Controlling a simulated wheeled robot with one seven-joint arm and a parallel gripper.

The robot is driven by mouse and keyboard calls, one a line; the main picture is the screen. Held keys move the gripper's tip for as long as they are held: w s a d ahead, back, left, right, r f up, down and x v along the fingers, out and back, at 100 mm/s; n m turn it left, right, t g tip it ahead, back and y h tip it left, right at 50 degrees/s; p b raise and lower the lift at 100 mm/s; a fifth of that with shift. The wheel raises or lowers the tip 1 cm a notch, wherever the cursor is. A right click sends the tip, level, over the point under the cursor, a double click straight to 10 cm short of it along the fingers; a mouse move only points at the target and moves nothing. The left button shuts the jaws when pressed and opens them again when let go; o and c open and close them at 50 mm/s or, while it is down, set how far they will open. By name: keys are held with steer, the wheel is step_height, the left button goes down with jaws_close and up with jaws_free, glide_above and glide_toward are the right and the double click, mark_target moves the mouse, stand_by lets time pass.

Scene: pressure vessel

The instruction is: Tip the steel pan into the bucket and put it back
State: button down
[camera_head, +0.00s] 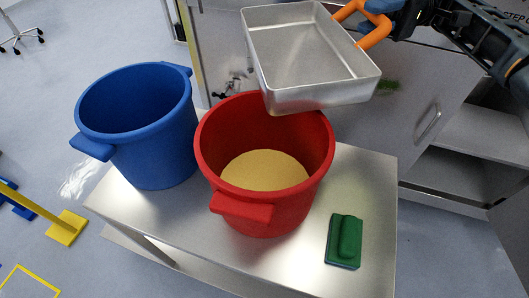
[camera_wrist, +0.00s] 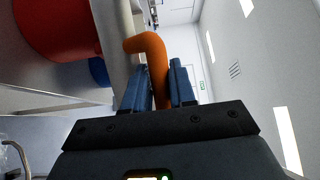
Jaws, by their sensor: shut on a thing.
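The steel pan (camera_head: 302,50) is a rectangular metal tray with an orange handle (camera_head: 374,37). In the head view it hangs above the back rim of the red bucket, tilted, and looks empty. My gripper (camera_head: 378,12) is shut on the orange handle, which also shows between the blue fingers in the wrist view (camera_wrist: 156,70). The red bucket (camera_head: 262,212) stands on a steel table and holds yellowish material (camera_head: 265,171) in its bottom. A blue bucket (camera_head: 152,152) stands to its left. Which bucket the task means cannot be told from the pictures.
The steel table (camera_head: 300,262) bears both buckets and a green block-like brush or sponge (camera_head: 345,240) at its right front. A grey cabinet (camera_head: 420,90) with a handle stands behind. A yellow stand (camera_head: 66,228) is on the floor at left.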

steer(key=shift+r, duration=0.15)
steer(key=shift+r+p, duration=0.35)
steer(key=shift+r, duration=1.05)
